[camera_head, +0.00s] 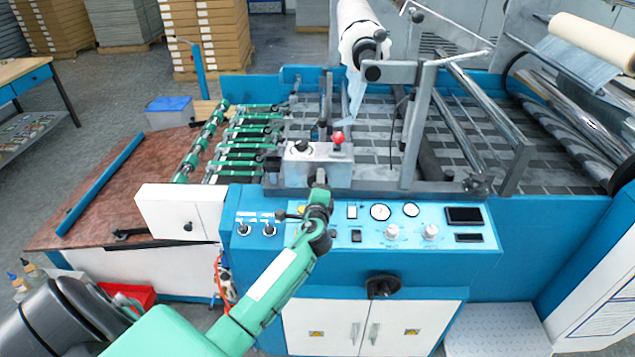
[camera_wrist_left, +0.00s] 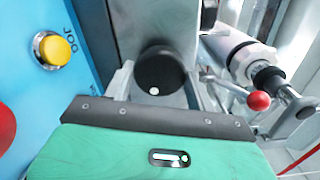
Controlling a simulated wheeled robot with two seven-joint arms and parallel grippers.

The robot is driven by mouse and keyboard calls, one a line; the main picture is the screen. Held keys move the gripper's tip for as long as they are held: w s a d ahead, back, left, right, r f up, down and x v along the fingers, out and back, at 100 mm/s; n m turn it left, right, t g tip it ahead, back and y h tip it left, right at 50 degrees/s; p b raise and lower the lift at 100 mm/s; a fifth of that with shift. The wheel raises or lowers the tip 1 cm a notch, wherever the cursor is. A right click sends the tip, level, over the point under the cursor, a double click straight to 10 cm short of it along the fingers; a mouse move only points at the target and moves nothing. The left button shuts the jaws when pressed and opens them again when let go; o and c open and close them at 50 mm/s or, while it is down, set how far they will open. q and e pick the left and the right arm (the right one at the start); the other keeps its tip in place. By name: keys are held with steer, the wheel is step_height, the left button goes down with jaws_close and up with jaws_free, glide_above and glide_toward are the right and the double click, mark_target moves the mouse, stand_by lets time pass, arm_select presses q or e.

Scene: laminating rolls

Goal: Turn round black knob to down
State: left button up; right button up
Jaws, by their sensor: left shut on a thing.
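The round black knob (camera_wrist_left: 160,70) is in the upper middle of the left wrist view, in front of a grey metal surface. A white dot shows on its lower edge. My left gripper (camera_wrist_left: 161,88) is shut on the knob, with a finger at its left and right sides. In the head view my left gripper (camera_head: 319,180) is at the front of a small metal box (camera_head: 298,168) on the blue machine. There the gripped knob appears hidden behind the gripper. My right gripper is not in view.
A red ball lever (camera_head: 338,138) stands on the metal box, close to my left gripper. A yellow button (camera_wrist_left: 54,50) is left of the knob. The blue control panel (camera_head: 340,215) with dials lies below, and rollers (camera_head: 245,140) lie left of the box.

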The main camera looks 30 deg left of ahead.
arm_select(q)
steer(key=shift+f+m+p, duration=0.1)
steer(key=shift+m+p, duration=2.55)
steer(key=shift+m, duration=2.35)
steer(key=shift+f, duration=0.1)
steer(key=o, duration=1)
steer(key=b+v, duration=0.4)
steer(key=v, duration=0.9)
steer(key=shift+s+d, duration=0.25)
steer(key=shift+s, duration=0.05)
